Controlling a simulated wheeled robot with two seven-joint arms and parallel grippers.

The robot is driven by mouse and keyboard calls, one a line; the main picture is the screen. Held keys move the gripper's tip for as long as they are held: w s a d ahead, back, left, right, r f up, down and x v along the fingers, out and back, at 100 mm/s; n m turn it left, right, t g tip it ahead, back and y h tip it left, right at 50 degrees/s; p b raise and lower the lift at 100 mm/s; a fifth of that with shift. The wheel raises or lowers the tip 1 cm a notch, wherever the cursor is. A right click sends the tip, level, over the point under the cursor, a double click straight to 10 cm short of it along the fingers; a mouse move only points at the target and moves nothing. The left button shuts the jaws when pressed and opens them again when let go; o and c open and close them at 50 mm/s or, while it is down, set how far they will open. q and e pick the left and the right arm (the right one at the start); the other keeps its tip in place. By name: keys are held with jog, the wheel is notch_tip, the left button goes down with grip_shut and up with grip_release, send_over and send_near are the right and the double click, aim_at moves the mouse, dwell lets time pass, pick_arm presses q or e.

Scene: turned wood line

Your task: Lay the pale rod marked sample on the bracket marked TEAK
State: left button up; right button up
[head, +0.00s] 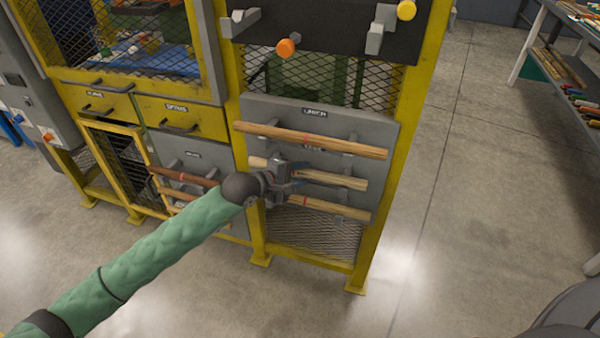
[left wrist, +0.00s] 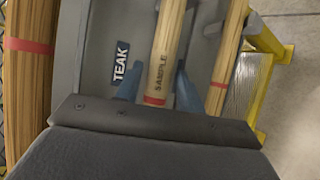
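The pale rod marked SAMPLE (head: 345,181) lies across the middle of the grey panel in the head view. In the left wrist view the sample rod (left wrist: 165,50) has a red band near its lower end and runs beside the TEAK label (left wrist: 121,61). The bracket behind it is mostly hidden. My left gripper (head: 284,182) is at the rod's left part. In the left wrist view its blue fingers (left wrist: 158,84) stand on either side of the rod, with a visible gap at the left finger. My right gripper is not in view.
Brown rods (head: 183,175) are on the panel to the left. Open floor (head: 480,200) lies to the right of the yellow frame.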

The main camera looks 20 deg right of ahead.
pick_arm(q)
jog(key=shift+o, duration=0.4)
jog(key=shift+f, duration=0.45)
jog(key=shift+a, duration=0.1)
jog(key=shift+o, duration=0.6)
jog(key=shift+s+a, duration=0.15)
jog(key=shift+o, duration=0.9)
jog(key=r+v, duration=0.1)
jog(key=v, duration=0.5)
jog(key=shift+a+b, duration=0.2)
jog(key=shift+b, duration=0.2)
jog(key=shift+s+a+r, duration=0.15)
jog(key=shift+a+r, duration=0.1)
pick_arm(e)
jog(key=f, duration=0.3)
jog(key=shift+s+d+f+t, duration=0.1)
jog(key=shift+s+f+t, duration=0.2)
pick_arm(q)
jog(key=shift+a, duration=0.2)
